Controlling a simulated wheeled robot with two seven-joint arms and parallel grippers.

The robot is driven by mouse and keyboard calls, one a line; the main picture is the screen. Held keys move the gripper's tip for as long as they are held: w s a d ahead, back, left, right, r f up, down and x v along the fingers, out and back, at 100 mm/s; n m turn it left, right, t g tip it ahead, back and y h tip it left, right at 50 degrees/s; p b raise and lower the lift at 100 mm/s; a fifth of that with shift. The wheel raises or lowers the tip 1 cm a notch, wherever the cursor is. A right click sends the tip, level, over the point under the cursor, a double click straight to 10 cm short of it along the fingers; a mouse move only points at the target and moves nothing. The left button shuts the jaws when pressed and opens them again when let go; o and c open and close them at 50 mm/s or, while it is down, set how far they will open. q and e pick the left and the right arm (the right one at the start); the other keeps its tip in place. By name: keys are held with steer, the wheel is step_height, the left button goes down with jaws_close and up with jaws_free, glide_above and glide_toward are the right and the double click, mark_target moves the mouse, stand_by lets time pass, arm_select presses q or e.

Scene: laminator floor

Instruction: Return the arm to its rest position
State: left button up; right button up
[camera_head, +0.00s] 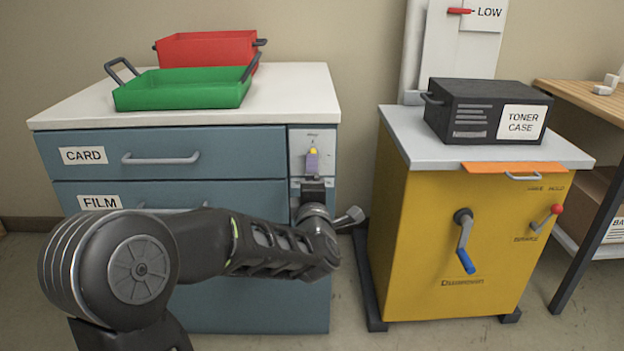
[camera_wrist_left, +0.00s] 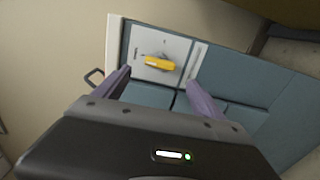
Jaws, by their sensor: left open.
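My left arm comes in from the lower left of the head view. Its gripper (camera_head: 312,160) is upright in front of the small light panel at the right end of the blue cabinet's top drawer row. In the left wrist view my left gripper (camera_wrist_left: 158,77) is open, with two purple fingers apart and nothing between them. A yellow knob (camera_wrist_left: 160,63) on a light plate (camera_wrist_left: 179,49) shows beyond the fingertips. My right gripper is in neither view.
The blue cabinet (camera_head: 230,145) has drawers labelled CARD and FILM, with green (camera_head: 180,95) and red (camera_head: 205,48) trays on top. A yellow machine (camera_head: 420,250) with a crank (camera_head: 464,240) and a black toner case (camera_head: 470,105) stands right. Floor shows between them.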

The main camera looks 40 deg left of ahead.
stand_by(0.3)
